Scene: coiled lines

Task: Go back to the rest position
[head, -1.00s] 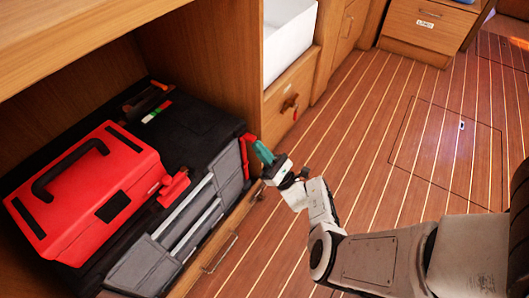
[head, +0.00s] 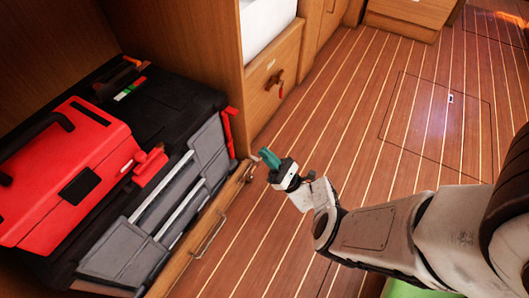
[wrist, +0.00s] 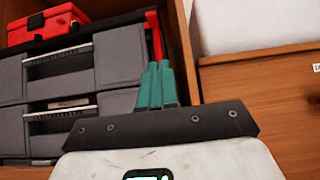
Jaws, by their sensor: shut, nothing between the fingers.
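My gripper (head: 268,158) has teal fingers and is in front of the open locker, over its front edge in the head view. The fingers point up and to the left. In the wrist view my gripper (wrist: 155,66) shows its teal fingers pressed together with nothing between them. A black and grey toolbox (head: 185,215) sits inside the locker, with a red case (head: 75,205) on top of it. A red latch (head: 230,122) is on the toolbox's right end. In the wrist view the fingers overlap the red latch (wrist: 154,30); I cannot tell the distance.
A metal handle (head: 212,235) is on the locker's lower front. The striped wooden floor (head: 420,120) is clear to the right.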

